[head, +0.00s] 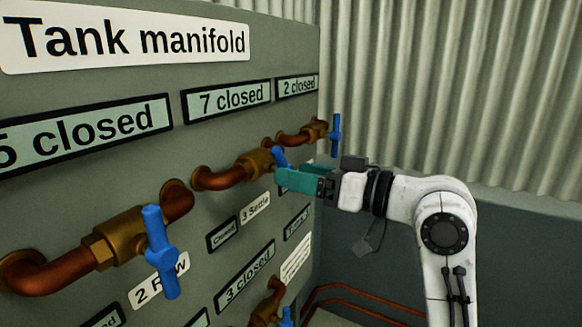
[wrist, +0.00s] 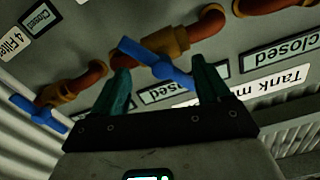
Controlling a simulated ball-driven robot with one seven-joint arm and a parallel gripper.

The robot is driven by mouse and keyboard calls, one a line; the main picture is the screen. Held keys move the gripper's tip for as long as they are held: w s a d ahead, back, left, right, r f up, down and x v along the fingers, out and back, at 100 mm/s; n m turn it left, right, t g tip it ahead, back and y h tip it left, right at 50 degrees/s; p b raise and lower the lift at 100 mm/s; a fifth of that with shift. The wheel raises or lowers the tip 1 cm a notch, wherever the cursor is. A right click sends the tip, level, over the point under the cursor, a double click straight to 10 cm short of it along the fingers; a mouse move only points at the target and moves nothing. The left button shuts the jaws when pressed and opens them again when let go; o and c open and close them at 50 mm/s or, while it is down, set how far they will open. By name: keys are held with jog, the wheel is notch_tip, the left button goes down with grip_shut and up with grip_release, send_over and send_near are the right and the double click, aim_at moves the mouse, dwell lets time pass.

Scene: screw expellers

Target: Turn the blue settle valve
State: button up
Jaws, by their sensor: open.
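The settle valve is the middle one of the upper row, with its label "3 Settle" (head: 255,207) below it. Its blue handle (head: 280,155) is partly hidden behind my teal gripper fingers in the head view. My gripper (head: 280,180) is open and points at the panel from the right. In the wrist view the blue handle (wrist: 153,62) lies slanted across the space between the fingertips (wrist: 160,72), with a finger at either side. Whether the fingers touch the handle I cannot tell.
The tank manifold panel (head: 150,80) fills the left. A nearer blue valve handle (head: 160,252), by "2 Raw", stands at left; another (head: 335,134) is farther right. A lower blue handle (head: 286,316) shows at the bottom. Copper pipes (head: 345,292) run low behind my arm.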

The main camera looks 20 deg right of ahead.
jog(key=shift+x, duration=1.4)
jog(key=shift+s+a, duration=0.1)
grip_shut()
